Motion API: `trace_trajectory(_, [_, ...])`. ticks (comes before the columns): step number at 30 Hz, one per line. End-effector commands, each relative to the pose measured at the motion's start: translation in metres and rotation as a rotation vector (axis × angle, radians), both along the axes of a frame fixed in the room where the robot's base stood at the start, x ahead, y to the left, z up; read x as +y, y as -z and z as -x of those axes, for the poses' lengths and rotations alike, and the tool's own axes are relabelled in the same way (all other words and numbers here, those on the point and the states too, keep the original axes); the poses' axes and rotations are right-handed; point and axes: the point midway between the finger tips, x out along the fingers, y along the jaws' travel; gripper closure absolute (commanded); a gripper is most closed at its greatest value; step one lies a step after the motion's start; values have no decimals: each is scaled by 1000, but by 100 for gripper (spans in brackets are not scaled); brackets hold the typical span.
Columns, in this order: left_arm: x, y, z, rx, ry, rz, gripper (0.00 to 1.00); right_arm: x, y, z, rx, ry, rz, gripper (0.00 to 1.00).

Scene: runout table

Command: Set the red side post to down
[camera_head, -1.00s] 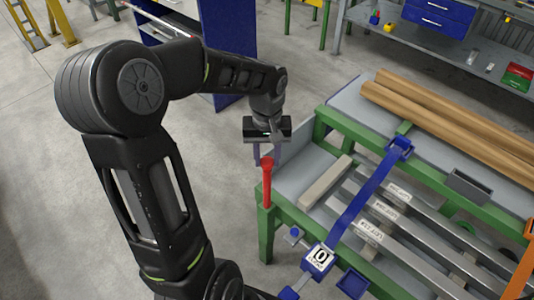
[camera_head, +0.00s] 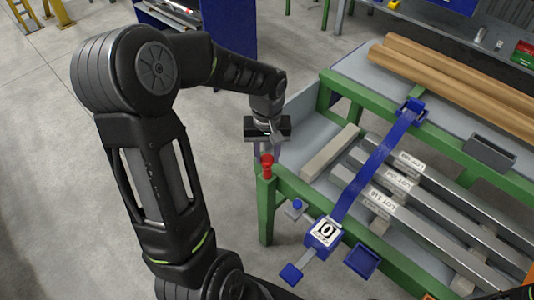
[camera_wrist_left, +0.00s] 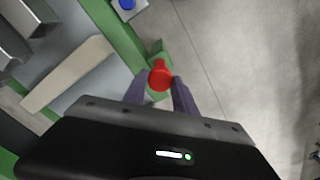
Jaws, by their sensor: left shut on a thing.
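The red side post (camera_head: 267,165) stands at the near left corner of the green table frame (camera_head: 266,215). Only a short red length with a round top shows above the frame. My left gripper (camera_head: 266,152) is over that corner, its body just behind the post. In the left wrist view the red post top (camera_wrist_left: 160,74) sits between the two purple fingertips (camera_wrist_left: 160,88), which are shut on it. My right gripper does not show clearly; a dark part of my own is at the lower right edge of the head view.
A blue arm with a counter box (camera_head: 323,233) crosses the table right of the post. A blue knob (camera_head: 297,204) is close by. Several metal bars (camera_head: 395,195) and brown tubes (camera_head: 450,85) lie further right. Open floor is on the left.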

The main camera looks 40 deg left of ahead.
Motion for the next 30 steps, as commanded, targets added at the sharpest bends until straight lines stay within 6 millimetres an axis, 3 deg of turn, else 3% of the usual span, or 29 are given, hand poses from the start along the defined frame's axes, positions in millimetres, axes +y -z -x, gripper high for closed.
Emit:
trace_trajectory(9, [-1, 3, 2, 6, 0, 2, 45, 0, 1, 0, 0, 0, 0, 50])
trace_trajectory(19, [0, -1, 1, 3, 0, 1, 45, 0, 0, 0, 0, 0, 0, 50])
trace_trajectory(30, [-1, -54, 0, 1, 0, 1, 45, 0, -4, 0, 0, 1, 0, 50])
